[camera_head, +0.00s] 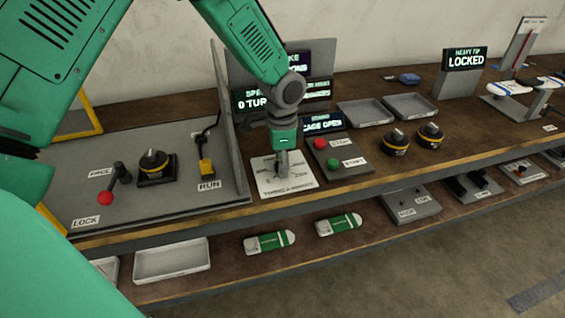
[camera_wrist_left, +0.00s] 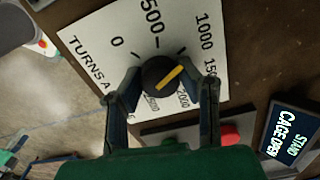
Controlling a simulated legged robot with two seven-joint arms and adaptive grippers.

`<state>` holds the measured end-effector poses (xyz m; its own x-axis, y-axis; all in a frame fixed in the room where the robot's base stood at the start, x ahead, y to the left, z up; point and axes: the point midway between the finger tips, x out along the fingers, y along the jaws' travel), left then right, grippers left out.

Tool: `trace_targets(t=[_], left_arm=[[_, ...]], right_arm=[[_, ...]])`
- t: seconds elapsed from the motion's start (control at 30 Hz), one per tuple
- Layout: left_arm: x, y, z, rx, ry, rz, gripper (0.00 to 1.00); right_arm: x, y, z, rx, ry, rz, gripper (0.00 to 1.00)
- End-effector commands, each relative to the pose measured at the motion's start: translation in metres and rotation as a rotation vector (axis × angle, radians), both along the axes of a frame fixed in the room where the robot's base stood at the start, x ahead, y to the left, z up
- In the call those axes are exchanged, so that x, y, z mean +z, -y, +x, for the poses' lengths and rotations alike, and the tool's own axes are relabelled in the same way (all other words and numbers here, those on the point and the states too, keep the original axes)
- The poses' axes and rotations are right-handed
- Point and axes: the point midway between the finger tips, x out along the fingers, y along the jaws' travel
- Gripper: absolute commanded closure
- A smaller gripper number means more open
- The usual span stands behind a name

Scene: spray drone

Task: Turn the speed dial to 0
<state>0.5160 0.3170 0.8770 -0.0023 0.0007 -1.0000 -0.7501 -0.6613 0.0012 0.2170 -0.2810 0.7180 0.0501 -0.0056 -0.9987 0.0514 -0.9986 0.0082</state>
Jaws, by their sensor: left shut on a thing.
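The speed dial (camera_wrist_left: 165,75) is a round black knob with a yellow pointer mark, on a white plate (camera_wrist_left: 95,42) with numbers around it. In the left wrist view the mark slants toward the upper right, roughly between the 1000 and 1500 labels. The 0 label lies to the upper left of the knob. My left gripper (camera_wrist_left: 163,84) is shut on the dial, one finger on each side. In the head view the left gripper (camera_head: 282,170) points down at the white plate (camera_head: 297,187) and hides most of the knob. My right gripper is not in view.
A panel with a red button (camera_head: 320,143) and green button (camera_head: 333,163) stands close right of the plate. An upright grey divider (camera_head: 232,130) is close left. Behind are displays; one reading "0 TUR" (camera_head: 252,103) is partly hidden by my arm.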

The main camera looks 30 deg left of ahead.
Motion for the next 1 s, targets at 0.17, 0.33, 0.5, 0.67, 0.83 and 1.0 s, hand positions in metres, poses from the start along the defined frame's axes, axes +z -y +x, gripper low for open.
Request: trace_targets(t=[0.17,0.33,0.5,0.67,0.83,1.0], left_arm=[[0.004,0.000,0.003,0.085,0.008,-0.001,0.99],[0.005,0.000,0.003,0.218,0.007,0.000,0.99],[0.005,0.000,0.003,0.379,0.008,0.000,0.99],[0.005,0.000,0.004,0.531,0.010,-0.001,0.99],[0.005,0.000,0.004,0.693,0.012,-0.002,0.99],[0.005,0.000,0.004,0.855,0.012,-0.002,0.99]], right_arm=[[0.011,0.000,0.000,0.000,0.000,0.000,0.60],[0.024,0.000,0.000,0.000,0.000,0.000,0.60],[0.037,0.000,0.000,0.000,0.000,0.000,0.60],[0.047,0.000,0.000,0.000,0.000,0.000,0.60],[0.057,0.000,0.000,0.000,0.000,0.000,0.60],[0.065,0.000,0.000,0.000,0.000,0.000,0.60]])
